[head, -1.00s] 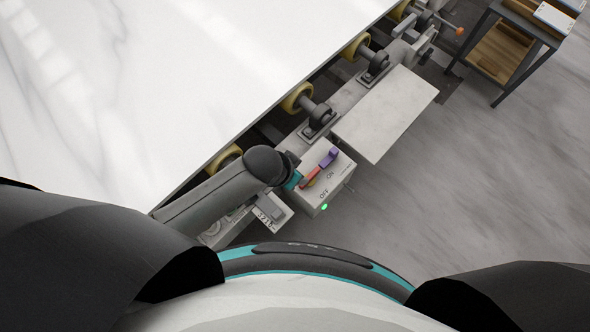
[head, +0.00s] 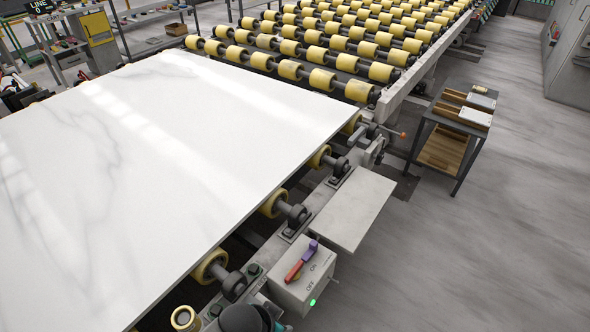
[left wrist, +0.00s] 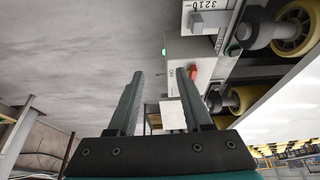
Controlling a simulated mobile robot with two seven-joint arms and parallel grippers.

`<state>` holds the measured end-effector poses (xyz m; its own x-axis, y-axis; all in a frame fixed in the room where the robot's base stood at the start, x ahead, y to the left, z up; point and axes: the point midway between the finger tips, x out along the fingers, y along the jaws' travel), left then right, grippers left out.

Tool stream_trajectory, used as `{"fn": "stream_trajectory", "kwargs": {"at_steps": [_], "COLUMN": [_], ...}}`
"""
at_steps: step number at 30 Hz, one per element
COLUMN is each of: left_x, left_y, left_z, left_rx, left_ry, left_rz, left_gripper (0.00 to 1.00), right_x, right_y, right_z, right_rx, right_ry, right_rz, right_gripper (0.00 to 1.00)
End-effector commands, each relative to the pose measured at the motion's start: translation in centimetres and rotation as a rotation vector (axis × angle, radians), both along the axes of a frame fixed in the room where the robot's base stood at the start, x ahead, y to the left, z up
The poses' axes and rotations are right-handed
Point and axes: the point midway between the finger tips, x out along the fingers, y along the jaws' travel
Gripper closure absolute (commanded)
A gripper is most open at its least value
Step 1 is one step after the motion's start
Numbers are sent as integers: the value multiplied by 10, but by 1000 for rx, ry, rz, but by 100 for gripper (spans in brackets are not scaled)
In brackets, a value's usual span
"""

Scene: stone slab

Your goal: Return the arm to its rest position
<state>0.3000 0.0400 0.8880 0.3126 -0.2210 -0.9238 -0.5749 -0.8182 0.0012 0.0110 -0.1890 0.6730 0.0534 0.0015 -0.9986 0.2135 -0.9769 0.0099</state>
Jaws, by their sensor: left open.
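My left gripper (left wrist: 160,100) shows in the left wrist view with its two fingers spread apart and nothing between them. Beyond the fingers is the pale switch box (left wrist: 182,50) with a red handle (left wrist: 193,72) and a lit green lamp (left wrist: 164,52). The fingers are apart from the handle. In the head view the switch box (head: 301,276) carries a red and purple handle (head: 300,262), ON and OFF marks and the lit green lamp (head: 312,302). My left arm (head: 246,318) shows only at the bottom edge there. My right gripper is out of view.
A white marble slab (head: 150,150) lies on yellow rollers beside the switch box. A flat grey plate (head: 352,208) sticks out beyond the box. A small cart (head: 450,130) with wooden trays stands at the right. The grey floor (head: 480,250) at the right is clear.

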Motion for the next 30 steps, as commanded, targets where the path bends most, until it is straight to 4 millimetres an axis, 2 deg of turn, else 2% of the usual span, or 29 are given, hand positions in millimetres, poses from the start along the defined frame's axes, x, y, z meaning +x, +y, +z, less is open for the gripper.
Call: {"fn": "stream_trajectory", "kwargs": {"at_steps": [1,6,8,11,12,14,15,17,18,21,24,27,30], "left_x": [0,-9,-15,-31,-41,-59,-73,-99,-117,-164,-207,-240,-259], "left_y": [7,32,42,62,71,85,95,108,116,132,141,146,148], "left_z": [-19,-82,-106,-150,-171,-203,-225,-257,-277,-317,-345,-362,-370], "left_rx": [6,22,29,45,52,65,73,86,95,112,124,133,137], "left_ry": [7,28,36,58,70,88,103,127,145,187,225,252,268], "left_rz": [21,93,119,166,187,219,241,273,292,333,364,384,394], "left_gripper": [50,50,50,50,50,50,50,50,50,50,50,50,50], "right_x": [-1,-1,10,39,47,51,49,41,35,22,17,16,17], "right_y": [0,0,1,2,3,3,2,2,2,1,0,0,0], "right_z": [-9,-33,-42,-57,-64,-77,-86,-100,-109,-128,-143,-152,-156], "right_rx": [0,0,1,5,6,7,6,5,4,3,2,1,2], "right_ry": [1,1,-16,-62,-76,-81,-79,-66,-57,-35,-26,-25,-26], "right_rz": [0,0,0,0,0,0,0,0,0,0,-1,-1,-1], "right_gripper": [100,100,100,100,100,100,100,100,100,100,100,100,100]}}
